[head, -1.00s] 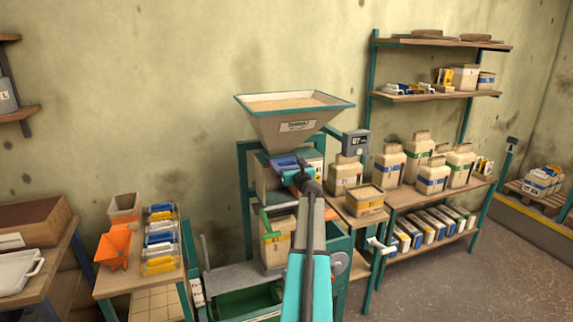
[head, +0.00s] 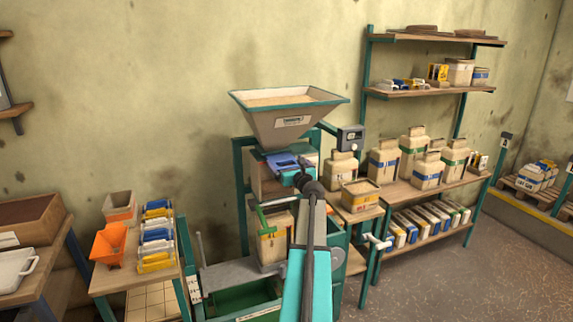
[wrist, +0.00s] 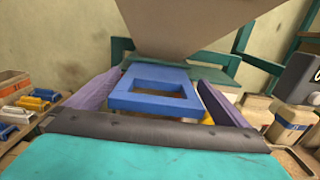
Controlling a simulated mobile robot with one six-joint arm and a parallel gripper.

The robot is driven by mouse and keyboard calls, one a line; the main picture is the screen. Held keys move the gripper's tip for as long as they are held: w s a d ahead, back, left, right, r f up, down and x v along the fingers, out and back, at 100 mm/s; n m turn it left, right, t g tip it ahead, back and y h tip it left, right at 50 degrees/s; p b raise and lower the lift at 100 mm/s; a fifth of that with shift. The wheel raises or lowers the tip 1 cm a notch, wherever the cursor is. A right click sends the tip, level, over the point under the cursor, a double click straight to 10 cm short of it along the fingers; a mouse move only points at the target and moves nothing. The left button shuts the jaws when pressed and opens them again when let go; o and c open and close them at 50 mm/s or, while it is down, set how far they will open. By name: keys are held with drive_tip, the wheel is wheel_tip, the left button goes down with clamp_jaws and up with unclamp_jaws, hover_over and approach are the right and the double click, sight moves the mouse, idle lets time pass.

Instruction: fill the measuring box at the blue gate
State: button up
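The blue gate (head: 281,160) sits just under the hopper's mouth. In the wrist view it is a blue plate (wrist: 133,101) with a rectangular opening. My gripper (wrist: 162,80) has its purple fingers apart, one on each side of the plate; I cannot tell whether they touch it. In the head view my gripper (head: 289,168) hides part of the gate. The hopper (head: 287,122) holds grain up near its rim.
An open, filled box (head: 360,202) stands on a small table right of the machine. An orange scoop-like container (head: 108,243) is on the left table. Shelves (head: 440,188) with jars stand at right. Floor at lower right is clear.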

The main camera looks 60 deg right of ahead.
drive_tip(key=shift+s+a, duration=0.1)
drive_tip(key=shift+a, duration=0.05)
drive_tip(key=b+v, duration=0.3)
drive_tip(key=v, duration=1)
drive_tip(key=shift+s, duration=0.3)
drive_tip(key=shift+a, duration=0.1)
idle(0.5)
